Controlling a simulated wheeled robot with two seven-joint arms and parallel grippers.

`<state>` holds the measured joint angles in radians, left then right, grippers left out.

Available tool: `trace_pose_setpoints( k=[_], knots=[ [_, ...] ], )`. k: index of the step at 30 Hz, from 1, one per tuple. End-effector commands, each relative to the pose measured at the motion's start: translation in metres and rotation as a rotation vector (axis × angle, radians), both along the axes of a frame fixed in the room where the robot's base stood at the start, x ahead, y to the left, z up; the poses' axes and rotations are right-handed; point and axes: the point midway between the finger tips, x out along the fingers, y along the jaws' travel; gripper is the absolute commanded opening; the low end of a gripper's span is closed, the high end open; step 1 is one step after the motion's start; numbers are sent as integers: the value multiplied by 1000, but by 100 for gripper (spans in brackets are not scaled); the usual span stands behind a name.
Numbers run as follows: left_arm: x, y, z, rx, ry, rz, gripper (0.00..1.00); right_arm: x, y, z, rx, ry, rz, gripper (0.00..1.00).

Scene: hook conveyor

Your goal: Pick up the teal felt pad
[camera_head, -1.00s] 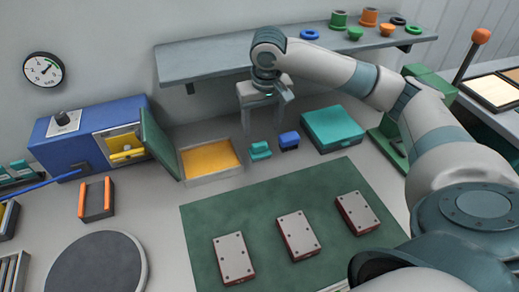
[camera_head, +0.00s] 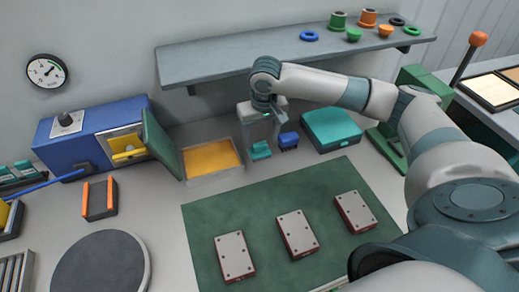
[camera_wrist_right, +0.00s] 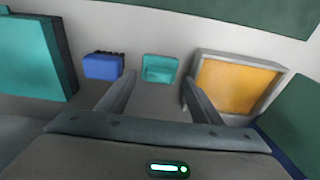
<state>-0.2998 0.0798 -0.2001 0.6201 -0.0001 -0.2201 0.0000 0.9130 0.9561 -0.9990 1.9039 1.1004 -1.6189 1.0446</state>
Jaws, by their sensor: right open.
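The teal felt pad (camera_head: 261,151) is a small teal block on the grey table, between the yellow-filled tray and a blue block. It also shows in the right wrist view (camera_wrist_right: 160,68), ahead of the fingertips and between their lines. My right gripper (camera_head: 262,138) is open and empty, just above and behind the pad. Its two fingers also show in the right wrist view (camera_wrist_right: 159,84), apart from the pad. My left gripper is not in view.
The blue block (camera_head: 289,140) with dark bristles stands close to the pad's right. A shelf (camera_head: 215,63) overhangs behind. The green mat (camera_head: 275,210) holds several metal-topped blocks.

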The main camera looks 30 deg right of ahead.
Motion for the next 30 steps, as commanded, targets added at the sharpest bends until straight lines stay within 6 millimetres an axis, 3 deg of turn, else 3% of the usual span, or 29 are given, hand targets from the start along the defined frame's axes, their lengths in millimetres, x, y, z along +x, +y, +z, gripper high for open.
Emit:
trace_pose_setpoints(
  k=[2, 9, 23, 29, 30],
  knots=[
    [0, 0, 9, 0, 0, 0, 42, 3, -2, -7, 0, 4, -1, 59],
    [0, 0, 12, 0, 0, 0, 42, 6, -3, -30, 0, 1, 1, 59],
    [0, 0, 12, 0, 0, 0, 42, 7, -3, -31, 0, 0, 1, 59],
    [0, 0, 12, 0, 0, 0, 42, 6, -3, -31, 0, 0, 1, 16],
    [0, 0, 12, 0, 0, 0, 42, 6, -3, -31, 0, 0, 1, 14]
  ],
)
